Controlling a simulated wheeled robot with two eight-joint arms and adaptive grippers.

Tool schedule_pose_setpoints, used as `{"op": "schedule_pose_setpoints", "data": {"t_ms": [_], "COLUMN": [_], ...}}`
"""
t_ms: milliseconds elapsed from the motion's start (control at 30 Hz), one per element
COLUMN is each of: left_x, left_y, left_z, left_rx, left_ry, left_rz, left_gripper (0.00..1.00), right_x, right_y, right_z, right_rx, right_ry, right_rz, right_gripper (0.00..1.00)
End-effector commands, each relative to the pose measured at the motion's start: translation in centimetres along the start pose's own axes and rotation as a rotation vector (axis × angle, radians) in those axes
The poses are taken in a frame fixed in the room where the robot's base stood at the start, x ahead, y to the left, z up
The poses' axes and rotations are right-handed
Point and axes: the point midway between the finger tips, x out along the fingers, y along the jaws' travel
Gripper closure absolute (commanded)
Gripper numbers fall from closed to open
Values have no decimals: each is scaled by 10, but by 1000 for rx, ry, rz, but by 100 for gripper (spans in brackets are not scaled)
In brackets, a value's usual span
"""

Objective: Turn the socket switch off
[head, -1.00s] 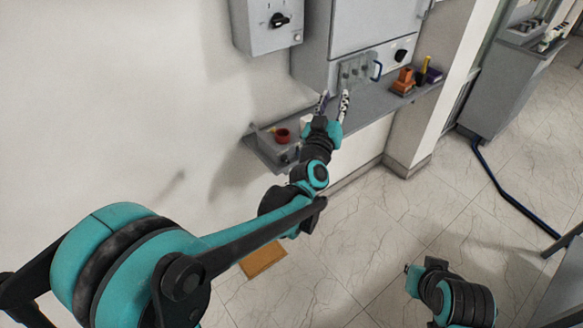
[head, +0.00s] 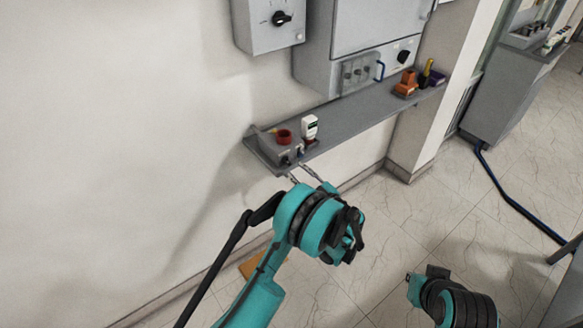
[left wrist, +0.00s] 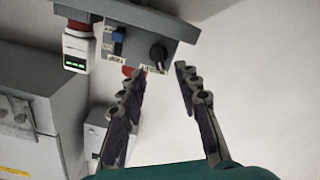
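A small grey control box (head: 281,151) sits at the left end of the wall shelf. In the left wrist view its panel (left wrist: 140,51) carries a black rotary knob (left wrist: 158,55) and a blue switch part (left wrist: 117,37). Which of these is the socket switch I cannot tell for sure. My left gripper (head: 301,174) is in front of and below the box, open and empty. In the left wrist view the open fingers (left wrist: 159,69) point at the knob, apart from it by the look of it. Part of my right arm shows at the lower right; its gripper is not visible.
A white device with a display (head: 309,127) stands beside the box, close to the gripper. A wall cabinet (head: 375,35) and a switch box (head: 268,24) hang above.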

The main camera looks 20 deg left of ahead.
Motion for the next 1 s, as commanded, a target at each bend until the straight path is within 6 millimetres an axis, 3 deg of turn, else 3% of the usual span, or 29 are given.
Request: {"op": "schedule_pose_setpoints", "data": {"t_ms": [100,300,633,767,1000], "left_x": [22,44,49,49,49], "left_y": [-1,0,1,1,0], "left_z": [1,0,-1,-1,-1], "left_rx": [-1,-1,-1,-1,-3], "left_ry": [2,1,1,1,0], "left_rz": [-2,0,2,2,2], "left_gripper": [67,67,67,99,100], "right_x": [6,10,10,10,10], "right_y": [0,0,0,0,0], "right_z": [4,7,7,7,7], "right_rx": [0,0,0,0,0], "right_ry": [0,0,0,0,0], "right_rz": [0,0,0,0,0], "right_gripper": [100,100,100,100,100]}}
